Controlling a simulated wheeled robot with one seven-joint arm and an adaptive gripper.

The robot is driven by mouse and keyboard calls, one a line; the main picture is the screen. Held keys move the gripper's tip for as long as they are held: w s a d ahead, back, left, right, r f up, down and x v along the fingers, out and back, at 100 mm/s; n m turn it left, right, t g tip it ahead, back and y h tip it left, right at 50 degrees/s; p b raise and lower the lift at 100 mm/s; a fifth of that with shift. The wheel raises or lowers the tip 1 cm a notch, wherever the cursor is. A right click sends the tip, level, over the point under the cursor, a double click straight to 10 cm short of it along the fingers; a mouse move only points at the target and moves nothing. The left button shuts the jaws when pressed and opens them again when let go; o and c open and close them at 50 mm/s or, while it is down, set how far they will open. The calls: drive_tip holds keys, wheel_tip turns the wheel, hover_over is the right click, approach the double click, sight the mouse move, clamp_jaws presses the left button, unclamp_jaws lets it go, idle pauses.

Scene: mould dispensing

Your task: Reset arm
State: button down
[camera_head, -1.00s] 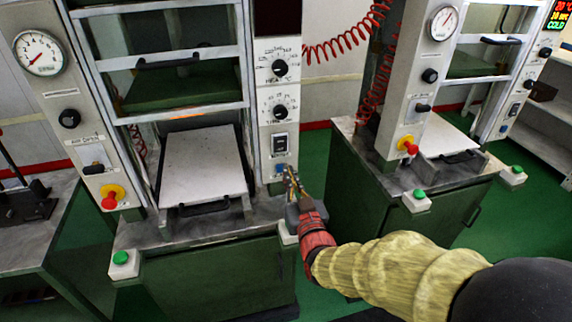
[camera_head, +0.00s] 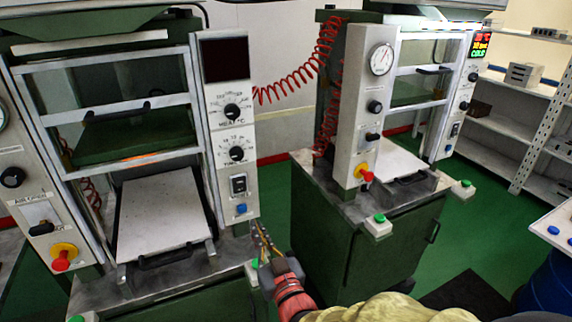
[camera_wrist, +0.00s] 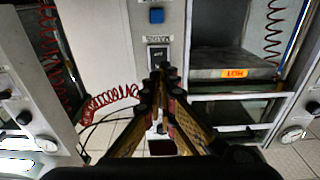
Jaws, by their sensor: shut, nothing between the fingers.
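My gripper (camera_head: 262,240) is at the lower middle of the head view, in front of the right side of the near press (camera_head: 225,110). Its fingertips are close to the lower end of that press's control panel, below the blue button (camera_head: 242,209). In the wrist view my gripper (camera_wrist: 163,70) points at the panel, with the black switch (camera_wrist: 158,54) and the blue button (camera_wrist: 156,16) ahead of it. The fingers come together at the tips and hold nothing. I cannot tell from these views whether the tips touch the panel.
A second press (camera_head: 365,120) stands to the right on a green cabinet (camera_head: 370,245). Red coiled hoses (camera_head: 300,75) hang between the presses. Green buttons (camera_head: 380,218) sit on the cabinet edges. White shelves (camera_head: 500,150) and a blue drum (camera_head: 548,290) are at right. Green floor (camera_head: 470,245) lies open there.

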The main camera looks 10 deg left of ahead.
wheel_tip(320, 180, down, 12)
drive_tip(key=s+g+h, duration=0.2)
drive_tip(key=g, duration=0.3)
drive_tip(key=s+d+f+g+h, duration=0.3)
drive_tip(key=s+d+f+g, duration=0.1)
drive_tip(key=s+d, duration=0.2)
drive_tip(key=s+d+r+m+h, duration=0.1)
drive_tip(key=s+d+r+m, duration=0.1)
drive_tip(key=s+d+r, duration=0.3)
drive_tip(key=s+d+r+m+g+h, duration=0.1)
drive_tip(key=s+d+r, duration=0.4)
drive_tip(key=d, duration=0.8)
drive_tip(key=s+d+r+m+h, duration=0.2)
drive_tip(key=s+d+r, duration=0.3)
drive_tip(key=d, duration=0.3)
drive_tip(key=shift+s+d+r+m+g+h, duration=0.3)
drive_tip(key=shift+d+r+m, duration=0.1)
drive_tip(key=shift+r+m, duration=0.25)
drive_tip(key=shift+a+r, duration=0.1)
drive_tip(key=shift+a, duration=0.05)
